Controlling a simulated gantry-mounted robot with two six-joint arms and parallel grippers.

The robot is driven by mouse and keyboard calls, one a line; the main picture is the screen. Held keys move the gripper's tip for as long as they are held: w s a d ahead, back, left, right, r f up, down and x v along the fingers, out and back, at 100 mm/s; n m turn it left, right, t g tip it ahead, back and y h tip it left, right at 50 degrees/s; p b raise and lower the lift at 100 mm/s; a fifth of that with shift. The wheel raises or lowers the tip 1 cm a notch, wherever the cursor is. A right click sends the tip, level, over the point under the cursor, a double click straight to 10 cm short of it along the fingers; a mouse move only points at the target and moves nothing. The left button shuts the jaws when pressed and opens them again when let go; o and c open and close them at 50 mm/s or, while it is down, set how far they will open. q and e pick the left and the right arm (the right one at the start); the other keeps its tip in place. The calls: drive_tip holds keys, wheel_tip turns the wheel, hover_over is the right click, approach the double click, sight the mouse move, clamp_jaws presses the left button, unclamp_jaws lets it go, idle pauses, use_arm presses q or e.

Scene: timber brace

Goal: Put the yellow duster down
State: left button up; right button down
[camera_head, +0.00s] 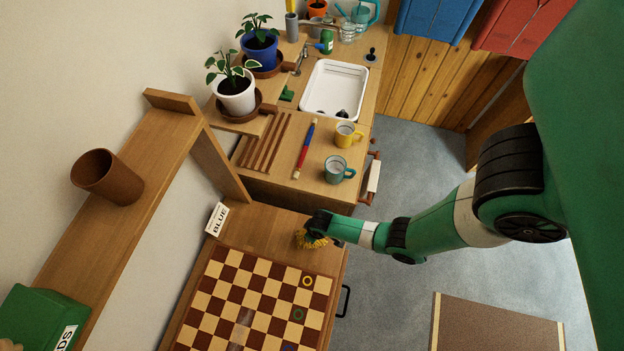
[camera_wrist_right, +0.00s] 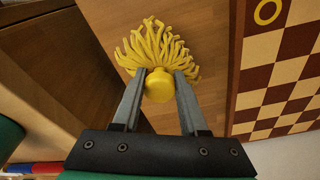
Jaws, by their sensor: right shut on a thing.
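The yellow duster (camera_wrist_right: 158,52) has a shaggy mop head and a round yellow handle end. My right gripper (camera_wrist_right: 159,85) is shut on it, with one finger on each side of the handle. In the head view the duster (camera_head: 310,240) shows just below my right gripper (camera_head: 322,227), above or against the wooden tabletop beyond the checkerboard. I cannot tell whether its strands touch the wood. My left gripper is not in view.
The checkerboard (camera_head: 255,300) with coloured rings lies close by. A "BLUE" card (camera_head: 216,219) stands at the table's left edge. Bare wood (camera_head: 265,225) lies between card and duster. Two mugs, yellow (camera_head: 346,135) and teal (camera_head: 337,170), stand on the counter beyond.

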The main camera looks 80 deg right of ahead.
drive_tip(key=f+b, duration=0.3)
drive_tip(key=f, duration=0.1)
drive_tip(key=shift+w+d+b, duration=0.2)
drive_tip(key=shift+d+b, duration=0.2)
drive_tip(key=shift+r, duration=0.1)
drive_tip(key=shift+c, duration=2.2)
unclamp_jaws()
drive_tip(key=r+p, duration=0.4)
drive_tip(key=s+r+p, duration=0.1)
drive_tip(key=r+p, duration=0.3)
drive_tip(key=a+r+p, duration=0.1)
drive_tip(key=r+p, duration=0.3)
drive_tip(key=shift+s, duration=0.3)
drive_tip(key=shift+f, duration=0.1)
